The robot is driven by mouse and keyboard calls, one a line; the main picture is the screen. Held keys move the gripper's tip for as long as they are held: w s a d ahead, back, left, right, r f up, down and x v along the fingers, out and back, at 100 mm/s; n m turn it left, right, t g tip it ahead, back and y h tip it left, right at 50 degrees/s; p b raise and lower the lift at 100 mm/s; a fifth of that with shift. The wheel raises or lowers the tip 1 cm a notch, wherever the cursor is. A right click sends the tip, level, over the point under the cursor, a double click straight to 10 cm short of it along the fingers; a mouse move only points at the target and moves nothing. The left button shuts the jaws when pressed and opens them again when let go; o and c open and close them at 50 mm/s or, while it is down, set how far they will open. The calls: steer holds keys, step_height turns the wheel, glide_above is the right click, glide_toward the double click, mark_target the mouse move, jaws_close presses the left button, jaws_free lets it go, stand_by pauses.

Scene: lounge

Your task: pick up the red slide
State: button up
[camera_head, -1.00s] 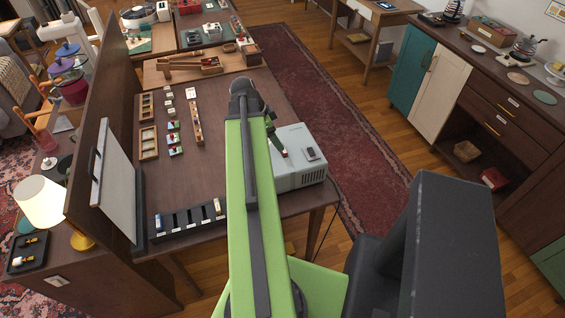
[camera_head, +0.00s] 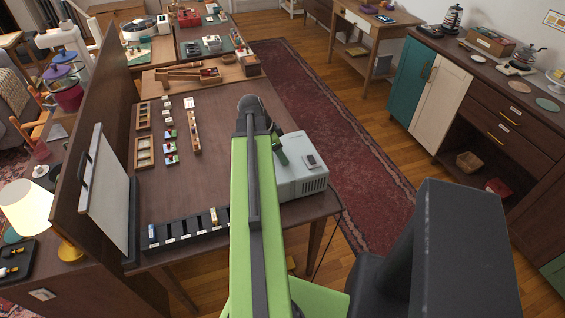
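On the dark wooden table (camera_head: 215,150), left of my arm, a column of small slide-like pieces runs front to back. One piece with red on it (camera_head: 170,147) lies in that column, and another reddish piece (camera_head: 171,159) lies just in front of it. They are too small to tell which is the red slide. My gripper (camera_head: 280,155) is beyond the end of my green arm, right of these pieces and by the left side of the grey box. Its fingers are mostly hidden by the arm, so what they hold, if anything, does not show.
A grey box (camera_head: 302,180) with a dark item on top stands at the table's right edge. A black slotted rack (camera_head: 185,234) lies along the front edge. Wooden trays (camera_head: 145,150) and a narrow wooden strip (camera_head: 194,132) flank the pieces. A white panel (camera_head: 104,190) stands at left.

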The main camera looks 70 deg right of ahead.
steer(key=c, duration=0.8)
steer(key=shift+o, duration=0.2)
